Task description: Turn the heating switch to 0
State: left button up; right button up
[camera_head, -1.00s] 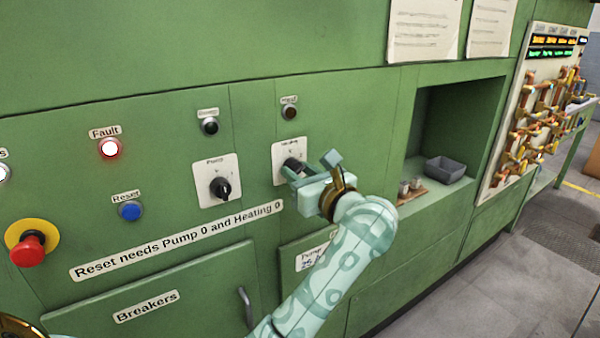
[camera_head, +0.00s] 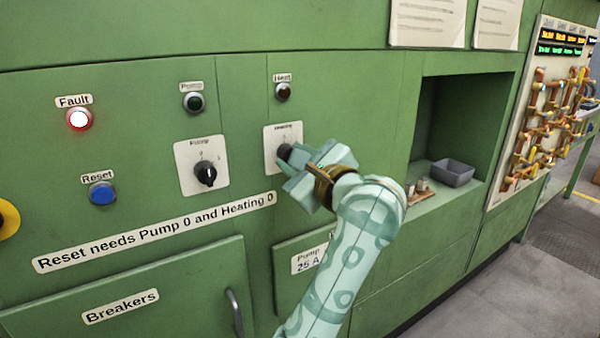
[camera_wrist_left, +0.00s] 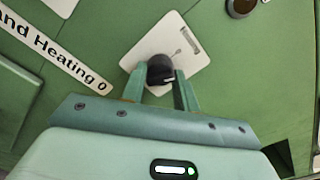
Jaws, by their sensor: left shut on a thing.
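The heating switch (camera_head: 284,151) is a black knob on a white plate (camera_head: 291,132), to the right of the pump switch (camera_head: 206,173). My left gripper (camera_head: 290,160) is shut on the heating knob and hides part of it in the head view. In the left wrist view the knob (camera_wrist_left: 160,70) sits between the two fingers (camera_wrist_left: 161,88), with its white plate (camera_wrist_left: 196,43) behind. The dial marks are too small and partly covered to read. My right gripper is not in view.
The fault lamp (camera_head: 78,118) glows at the left above a blue reset button (camera_head: 102,193). A grey bin (camera_head: 453,172) stands in a recess at the right. The breaker door's handle (camera_head: 235,312) sticks out below.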

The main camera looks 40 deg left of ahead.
pick_arm(q)
jog(key=shift+w+f+n+b, duration=0.1)
jog(key=shift+n+b, duration=2)
jog(key=shift+n, duration=0.3)
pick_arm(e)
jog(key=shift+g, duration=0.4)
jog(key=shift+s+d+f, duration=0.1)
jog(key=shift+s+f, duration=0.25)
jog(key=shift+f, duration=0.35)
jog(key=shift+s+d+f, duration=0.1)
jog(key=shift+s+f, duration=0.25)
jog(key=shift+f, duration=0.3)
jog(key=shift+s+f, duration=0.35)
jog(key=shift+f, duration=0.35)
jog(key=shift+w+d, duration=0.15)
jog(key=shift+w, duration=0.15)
pick_arm(q)
jog(key=o, duration=1)
jog(key=shift+c, duration=0.2)
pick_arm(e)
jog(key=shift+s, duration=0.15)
pick_arm(q)
jog(key=shift+d, duration=0.1)
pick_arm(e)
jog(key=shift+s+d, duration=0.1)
